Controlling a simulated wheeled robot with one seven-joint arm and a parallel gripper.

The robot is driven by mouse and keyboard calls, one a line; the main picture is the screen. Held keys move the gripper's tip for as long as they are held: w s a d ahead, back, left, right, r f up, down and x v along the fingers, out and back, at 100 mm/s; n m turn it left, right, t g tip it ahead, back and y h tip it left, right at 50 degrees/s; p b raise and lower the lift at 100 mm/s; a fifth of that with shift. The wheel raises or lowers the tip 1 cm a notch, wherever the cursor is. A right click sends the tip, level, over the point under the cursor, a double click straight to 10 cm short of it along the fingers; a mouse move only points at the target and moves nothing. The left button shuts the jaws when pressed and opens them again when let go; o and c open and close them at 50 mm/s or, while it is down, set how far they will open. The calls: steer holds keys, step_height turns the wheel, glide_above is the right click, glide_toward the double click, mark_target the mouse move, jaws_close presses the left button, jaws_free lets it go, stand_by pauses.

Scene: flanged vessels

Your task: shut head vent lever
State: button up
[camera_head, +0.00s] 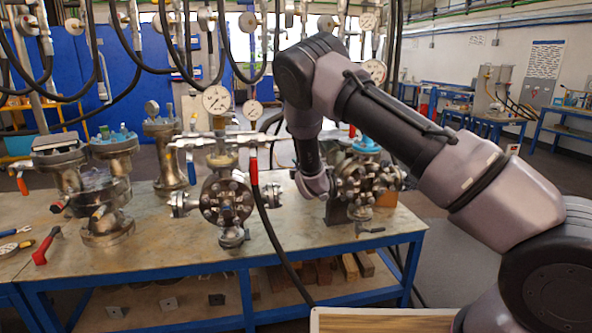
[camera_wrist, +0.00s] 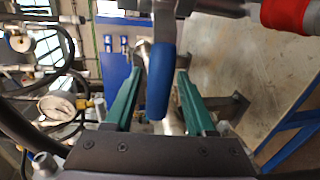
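In the wrist view, a blue-sleeved lever (camera_wrist: 161,80) runs lengthwise between the two green fingers of my gripper (camera_wrist: 160,76). The fingers stand apart on either side of it, with a visible gap at each side. A red sleeve (camera_wrist: 288,14) shows at the top right. In the head view, the middle flanged vessel (camera_head: 227,200) carries a blue handle (camera_head: 191,168) and a red handle (camera_head: 253,166) hanging under its top piping. The right flanged vessel (camera_head: 370,180) is partly behind my arm. My fingers are hidden there, so I cannot tell which head-view handle the lever is.
Other flanged vessels (camera_head: 105,205) stand at the left of the steel bench (camera_head: 160,262). Red-handled tools (camera_head: 46,245) lie at its left end. Dark hoses (camera_head: 268,230) hang from above, one passing before the middle vessel. Gauges (camera_head: 216,99) sit above the vessels.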

steer(key=shift+s, duration=0.1)
steer(key=v, duration=1)
steer(key=shift+s, duration=0.3)
steer(key=shift+d+r, duration=0.1)
